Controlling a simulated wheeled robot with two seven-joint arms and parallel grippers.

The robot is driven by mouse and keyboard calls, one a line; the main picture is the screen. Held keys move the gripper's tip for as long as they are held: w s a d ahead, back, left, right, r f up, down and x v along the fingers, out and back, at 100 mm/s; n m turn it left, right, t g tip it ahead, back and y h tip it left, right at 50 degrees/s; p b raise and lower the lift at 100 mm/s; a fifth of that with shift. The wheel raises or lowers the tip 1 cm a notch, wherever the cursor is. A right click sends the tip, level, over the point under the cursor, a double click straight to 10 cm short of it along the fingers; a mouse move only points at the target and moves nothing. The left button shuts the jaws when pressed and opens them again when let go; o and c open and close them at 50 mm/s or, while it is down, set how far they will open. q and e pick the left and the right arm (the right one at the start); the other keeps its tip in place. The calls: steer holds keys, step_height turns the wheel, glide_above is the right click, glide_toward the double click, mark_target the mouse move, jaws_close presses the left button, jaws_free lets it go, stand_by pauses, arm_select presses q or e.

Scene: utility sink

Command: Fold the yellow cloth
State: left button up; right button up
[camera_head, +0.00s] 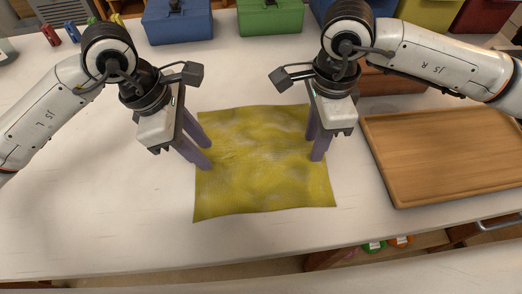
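A yellow cloth (262,168) with pale patches lies spread out flat on the white countertop, roughly square. My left gripper (205,153) is at the cloth's left edge, with its two purple fingers apart. My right gripper (314,147) is at the cloth's right edge, fingers pointing down. Its fingers overlap in this view, but a gap shows between them. I see no cloth pinched in either gripper. Whether the fingertips touch the cloth is hard to tell.
A wooden tray (440,198) lies to the right of the cloth. Blue (178,24) and green (270,18) boxes stand at the back, with small coloured items at the far left. The white countertop (110,215) is clear at left and in front, ending at its front edge.

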arm_select(q)
jaws_close()
arm_select(e)
jaws_close()
steer(key=shift+r, duration=0.1)
